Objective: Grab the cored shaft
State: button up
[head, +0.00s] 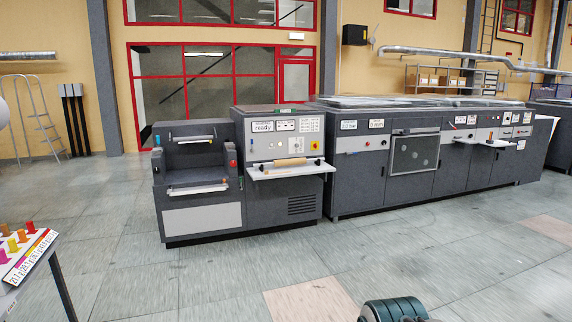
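A small tan roll (290,162), which looks like a core on a shaft, lies level on a white shelf (290,172) on the front of the grey control cabinet. Its ends are too small to make out clearly. The roll is some distance away across the floor. My gripper's fingers are not in view. Only a dark, ribbed part shows at the bottom edge, right of the middle, and I cannot tell whether it belongs to my arm.
Left of the cabinet is a low grey stand (197,180) with white-edged ledges. A long grey press (430,145) extends right, with another small shelf (487,143). A table with coloured pegs (20,252) is at the near left. The tiled floor between is clear.

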aim_at(301, 160)
jog(key=u, duration=0.15)
jog(key=i, duration=4)
jog(key=z, duration=0.4)
jog(key=i, duration=1.7)
jog(key=z, duration=0.35)
jog(key=i, duration=0.9)
jog(key=z, duration=0.05)
